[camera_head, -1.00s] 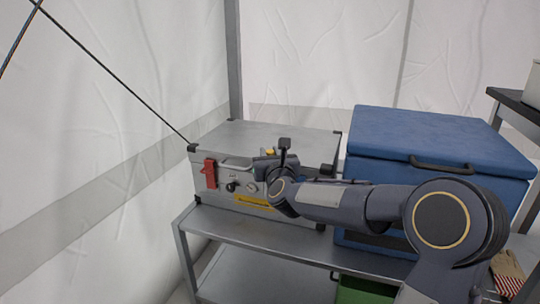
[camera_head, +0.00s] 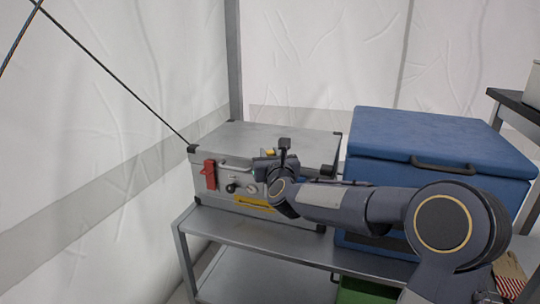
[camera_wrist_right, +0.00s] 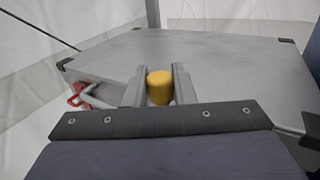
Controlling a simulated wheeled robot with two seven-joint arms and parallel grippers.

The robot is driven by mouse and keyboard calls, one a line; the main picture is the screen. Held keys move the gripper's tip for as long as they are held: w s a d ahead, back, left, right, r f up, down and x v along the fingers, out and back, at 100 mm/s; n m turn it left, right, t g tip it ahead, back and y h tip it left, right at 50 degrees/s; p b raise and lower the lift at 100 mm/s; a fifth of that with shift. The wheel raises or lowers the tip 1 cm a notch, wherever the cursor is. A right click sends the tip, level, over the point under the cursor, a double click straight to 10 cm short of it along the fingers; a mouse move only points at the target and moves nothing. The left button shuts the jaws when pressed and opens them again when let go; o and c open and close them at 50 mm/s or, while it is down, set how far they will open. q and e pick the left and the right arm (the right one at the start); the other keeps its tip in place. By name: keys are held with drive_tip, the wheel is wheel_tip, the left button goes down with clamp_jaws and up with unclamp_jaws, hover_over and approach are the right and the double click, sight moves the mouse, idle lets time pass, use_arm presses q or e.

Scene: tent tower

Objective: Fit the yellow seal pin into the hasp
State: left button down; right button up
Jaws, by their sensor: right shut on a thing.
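The yellow seal pin (camera_wrist_right: 160,87) is gripped between the two fingers of my right gripper (camera_wrist_right: 160,84) in the right wrist view. In the head view its yellow top (camera_head: 270,152) shows just above the gripper. My right gripper (camera_head: 262,176) is at the front face of the grey metal case (camera_head: 225,140). The hasp cannot be made out clearly; my gripper and wrist cover part of the case front. Whether the pin touches the hasp cannot be told. My left gripper is not in view.
The case stands on a grey metal shelf (camera_head: 225,226). A red latch (camera_head: 209,174) and a yellow strip (camera_head: 252,204) are on its front. A blue cooler box (camera_head: 430,137) stands close on the right. A green crate (camera_head: 362,293) is below. Tent walls enclose the left and back.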

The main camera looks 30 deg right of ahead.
drive_tip(key=shift+f, duration=1.4)
drive_tip(key=o, duration=1)
drive_tip(key=shift+f, duration=0.1)
drive_tip(key=shift+o, duration=0.2)
drive_tip(key=shift+f, duration=0.1)
drive_tip(key=p+v, duration=0.1)
drive_tip(key=v, duration=0.7)
drive_tip(key=shift+r, duration=0.3)
